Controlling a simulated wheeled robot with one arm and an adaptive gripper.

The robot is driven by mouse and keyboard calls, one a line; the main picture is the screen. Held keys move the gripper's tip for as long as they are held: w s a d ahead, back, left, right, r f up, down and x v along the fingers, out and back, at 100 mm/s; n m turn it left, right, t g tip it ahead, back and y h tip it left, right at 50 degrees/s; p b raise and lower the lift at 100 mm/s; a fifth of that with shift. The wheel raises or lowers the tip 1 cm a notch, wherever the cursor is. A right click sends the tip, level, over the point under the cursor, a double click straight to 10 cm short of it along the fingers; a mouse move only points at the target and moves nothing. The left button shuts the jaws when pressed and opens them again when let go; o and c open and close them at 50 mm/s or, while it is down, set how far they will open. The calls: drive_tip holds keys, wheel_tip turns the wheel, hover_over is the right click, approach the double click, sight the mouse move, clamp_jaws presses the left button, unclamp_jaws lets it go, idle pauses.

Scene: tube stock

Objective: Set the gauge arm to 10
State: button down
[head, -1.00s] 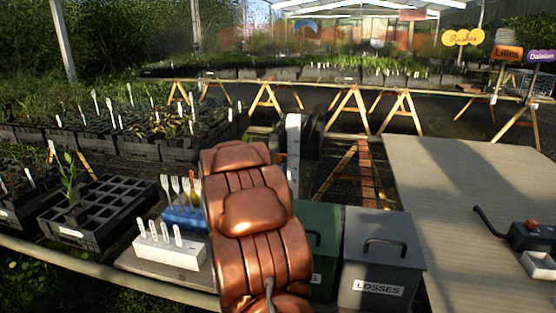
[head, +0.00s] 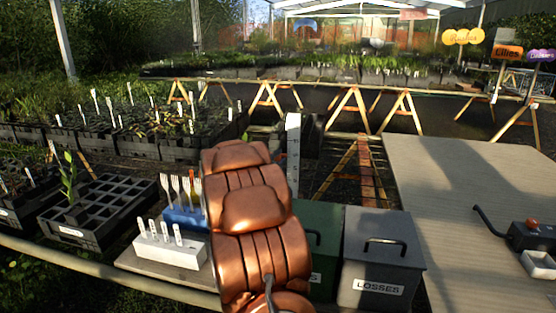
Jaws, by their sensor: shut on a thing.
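A white upright post with small dark marks (head: 293,150), which looks like the gauge, stands behind my copper arm near the middle of the head view. Its lower part is hidden by my arm and the bins. I cannot make out the gauge arm or read any number on the scale.
A green bin (head: 323,222) and a grey LOSSES bin (head: 382,262) stand right of my arm. A blue holder (head: 184,221) and white label block (head: 168,253) are left. A bare tabletop (head: 455,200) lies right, with a black lever device (head: 528,236).

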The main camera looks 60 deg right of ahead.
drive_tip(key=shift+r, duration=0.2)
idle(0.7)
drive_tip(key=c, duration=1)
unclamp_jaws()
drive_tip(key=a, duration=0.4)
drive_tip(key=s+a, duration=0.1)
drive_tip(key=a, duration=0.2)
drive_tip(key=s+a, duration=0.1)
drive_tip(key=a, duration=0.3)
drive_tip(key=shift+s+a, duration=0.15)
drive_tip(key=shift+a, duration=0.2)
